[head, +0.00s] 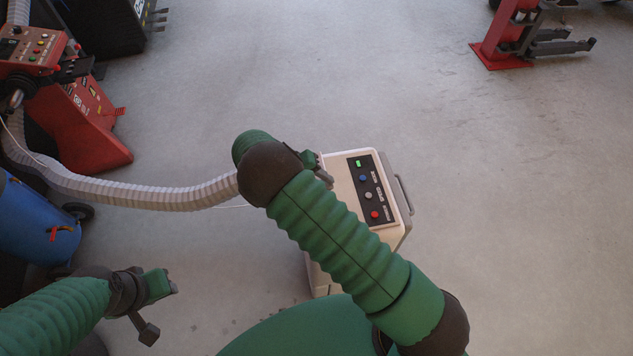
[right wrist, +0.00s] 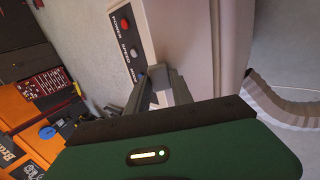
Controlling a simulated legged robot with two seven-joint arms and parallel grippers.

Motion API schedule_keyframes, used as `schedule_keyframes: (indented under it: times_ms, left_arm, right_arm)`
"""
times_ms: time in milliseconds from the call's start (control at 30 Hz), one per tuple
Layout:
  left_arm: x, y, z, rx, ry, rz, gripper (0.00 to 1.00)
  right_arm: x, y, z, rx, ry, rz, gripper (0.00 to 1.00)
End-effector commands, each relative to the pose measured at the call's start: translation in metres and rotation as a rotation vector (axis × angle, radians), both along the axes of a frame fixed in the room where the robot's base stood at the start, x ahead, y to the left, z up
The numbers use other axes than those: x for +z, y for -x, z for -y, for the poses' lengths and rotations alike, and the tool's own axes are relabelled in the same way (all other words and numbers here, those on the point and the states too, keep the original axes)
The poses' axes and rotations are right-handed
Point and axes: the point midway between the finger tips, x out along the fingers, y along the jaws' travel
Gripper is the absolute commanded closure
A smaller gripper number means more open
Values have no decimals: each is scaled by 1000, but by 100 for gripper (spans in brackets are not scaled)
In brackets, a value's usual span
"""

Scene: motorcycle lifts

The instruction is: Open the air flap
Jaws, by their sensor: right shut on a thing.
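The white box-shaped machine (head: 343,205) stands on the floor near the middle of the head view. Its dark panel (head: 370,190) has a green light and blue, grey and red buttons; part of it also shows in the right wrist view (right wrist: 130,45). My right gripper (head: 325,174) is at the machine's left top edge, partly hidden by my arm. In the right wrist view its fingers (right wrist: 162,76) are shut on a small grey part beside the panel. I cannot tell the air flap's shape or position clearly. My left gripper (head: 163,311) is open and empty, away from the machine.
A ribbed grey hose (head: 150,196) runs from the left towards the machine. A red machine (head: 75,115) and a blue drum (head: 38,222) stand at left. A red lift post (head: 505,40) is at upper right. The floor on the right is clear.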

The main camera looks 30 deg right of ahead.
Motion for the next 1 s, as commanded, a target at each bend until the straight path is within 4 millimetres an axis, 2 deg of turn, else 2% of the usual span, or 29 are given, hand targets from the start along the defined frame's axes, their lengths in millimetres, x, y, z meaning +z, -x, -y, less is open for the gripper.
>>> schedule_keyframes:
  times_ms: [233,967,1000]
  left_arm:
    - [1,0,0,1,0,0,64]
    - [0,0,0,1,0,0,64]
    - [0,0,0,1,0,0,64]
  right_arm:
    - [-1,-6,-9,10,-15,13,100]
    - [-1,-4,-6,8,-13,10,100]
    - [-1,-4,-6,8,-13,10,69]
